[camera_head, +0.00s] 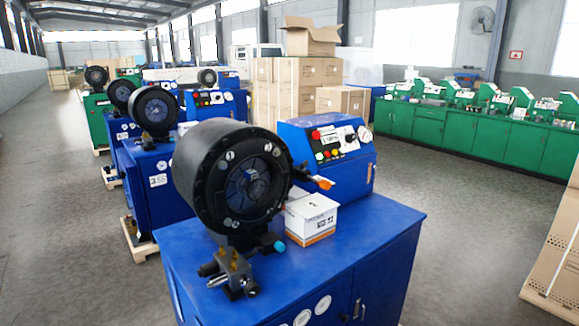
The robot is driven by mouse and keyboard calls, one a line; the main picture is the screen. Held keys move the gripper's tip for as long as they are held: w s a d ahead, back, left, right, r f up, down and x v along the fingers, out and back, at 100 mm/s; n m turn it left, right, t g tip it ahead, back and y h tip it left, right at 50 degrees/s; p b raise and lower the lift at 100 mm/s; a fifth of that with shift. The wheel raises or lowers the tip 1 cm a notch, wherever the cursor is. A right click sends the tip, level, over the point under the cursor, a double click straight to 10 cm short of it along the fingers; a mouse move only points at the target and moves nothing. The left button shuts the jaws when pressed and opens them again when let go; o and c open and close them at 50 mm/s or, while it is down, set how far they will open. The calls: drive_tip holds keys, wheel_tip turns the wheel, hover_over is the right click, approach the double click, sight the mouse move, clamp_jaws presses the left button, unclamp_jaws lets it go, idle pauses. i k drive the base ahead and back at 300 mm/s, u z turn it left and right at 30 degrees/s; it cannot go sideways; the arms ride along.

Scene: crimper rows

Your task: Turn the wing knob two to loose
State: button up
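The nearest blue crimper has a slanted control box (360,170). Its panel (335,140) carries a red button (316,135), several small coloured buttons, a black knob (350,138) on a pale round plate and a round gauge (365,133). The black knob may be a wing knob, but I cannot read its number or setting at this size. A black crimping head (232,178) stands in front and left of the panel. No gripper of mine shows in this view.
A white carton (311,218) sits on the blue cabinet top (375,228). A dark lever with an orange tip (318,182) sticks out beside the head. A valve block (232,268) is at the cabinet's front. Grey floor (470,240) is open to the right, before stacked cardboard (560,250).

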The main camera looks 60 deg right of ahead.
sight(303, 165)
drive_tip(key=z, duration=0.25)
drive_tip(key=k, duration=0.15)
drive_tip(key=u, duration=2)
drive_tip(key=k, duration=1.1)
drive_tip(key=z, duration=2.05)
